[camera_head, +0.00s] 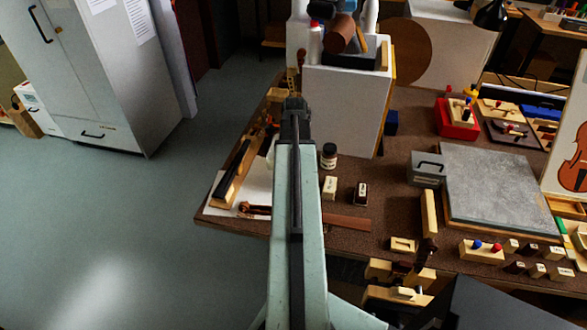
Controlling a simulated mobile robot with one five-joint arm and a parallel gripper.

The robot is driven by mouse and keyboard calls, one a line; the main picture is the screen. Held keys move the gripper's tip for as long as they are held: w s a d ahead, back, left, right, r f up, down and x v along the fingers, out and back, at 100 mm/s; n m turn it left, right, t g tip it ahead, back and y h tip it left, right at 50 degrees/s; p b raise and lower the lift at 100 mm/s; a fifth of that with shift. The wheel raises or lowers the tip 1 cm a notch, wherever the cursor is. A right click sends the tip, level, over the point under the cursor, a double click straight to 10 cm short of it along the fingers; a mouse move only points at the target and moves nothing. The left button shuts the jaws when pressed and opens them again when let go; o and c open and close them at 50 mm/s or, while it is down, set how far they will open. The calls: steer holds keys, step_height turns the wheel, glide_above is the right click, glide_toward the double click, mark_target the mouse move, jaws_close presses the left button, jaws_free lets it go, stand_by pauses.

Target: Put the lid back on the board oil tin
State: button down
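My arm reaches away from the camera over the bench's left part. My gripper (294,104) is at its far end, small and dark, in front of the left edge of a pale grey box. Whether its fingers are open or shut does not show. I cannot pick out the board oil tin or its lid for certain. A small dark jar (329,156) with a pale label and dark top stands on the bench, right of my arm. A grey metal box (427,168) with a dark handle stands farther right. My arm hides part of the bench.
The brown bench top (385,215) holds a large pale box (340,105), a grey slab (495,188), a red tray (457,122) and several small wooden blocks. A white sheet (225,190) lies at the left edge. A grey cabinet (85,75) stands left, across open floor.

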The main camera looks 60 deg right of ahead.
steer(key=shift+f, duration=0.15)
stand_by(0.6)
steer(key=c, duration=1.2)
jaws_free()
steer(key=shift+o, duration=0.2)
steer(key=o, duration=0.5)
steer(key=shift+w, duration=0.1)
step_height(320, 180, up, 7)
steer(key=p, duration=0.7)
